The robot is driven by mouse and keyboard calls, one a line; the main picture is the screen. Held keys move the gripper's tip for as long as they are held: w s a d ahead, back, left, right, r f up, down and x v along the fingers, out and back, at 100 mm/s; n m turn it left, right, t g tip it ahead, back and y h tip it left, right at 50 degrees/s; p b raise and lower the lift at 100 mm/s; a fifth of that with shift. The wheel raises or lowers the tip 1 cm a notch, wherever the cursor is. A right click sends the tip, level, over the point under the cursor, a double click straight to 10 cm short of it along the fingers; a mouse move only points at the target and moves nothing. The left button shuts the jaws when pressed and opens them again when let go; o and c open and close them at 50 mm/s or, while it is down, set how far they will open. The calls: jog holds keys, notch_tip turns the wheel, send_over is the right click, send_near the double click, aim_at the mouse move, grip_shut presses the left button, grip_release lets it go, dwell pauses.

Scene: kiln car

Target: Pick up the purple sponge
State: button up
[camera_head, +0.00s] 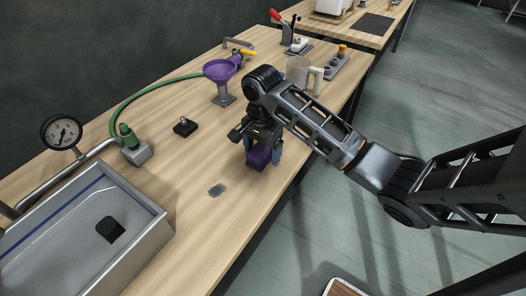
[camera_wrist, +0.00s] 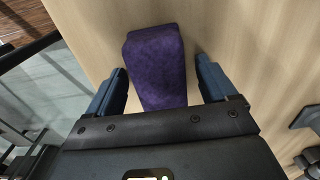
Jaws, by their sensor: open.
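The purple sponge (camera_wrist: 157,66) is a rounded block on the wooden bench top. In the wrist view it lies between the two blue fingers of my gripper (camera_wrist: 160,82), with a gap showing on the right side and a narrower one on the left. My gripper is open. In the head view my gripper (camera_head: 262,158) points down over the sponge (camera_head: 259,157) near the bench's front edge, and the gripper partly hides the sponge.
The wooden bench (camera_head: 190,170) has a metal tray (camera_head: 75,245) at left, a pressure gauge (camera_head: 62,132), a green hose (camera_head: 150,94), and a purple funnel (camera_head: 219,70) on a stand behind my gripper. A pale mug (camera_head: 299,72) stands to the right. A small black block (camera_head: 185,126) lies left.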

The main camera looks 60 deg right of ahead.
aim_at(262, 148)
jog(key=shift+c, duration=0.2)
jog(key=c, duration=1)
jog(key=shift+r, duration=0.1)
jog(key=shift+r, duration=1.05)
notch_tip(262, 148, up, 2)
jog(key=shift+s+d+r+p, duration=0.85)
jog(key=shift+s+d+r, duration=0.35)
jog(key=shift+s, duration=0.3)
jog(key=shift+s+d+r+p, duration=0.8)
jog(key=shift+s+d+r, duration=0.25)
jog(key=shift+s+d, duration=0.35)
jog(key=shift+s+d+r+p, duration=0.85)
jog(key=shift+s+d+r, duration=0.3)
jog(key=shift+s, duration=0.4)
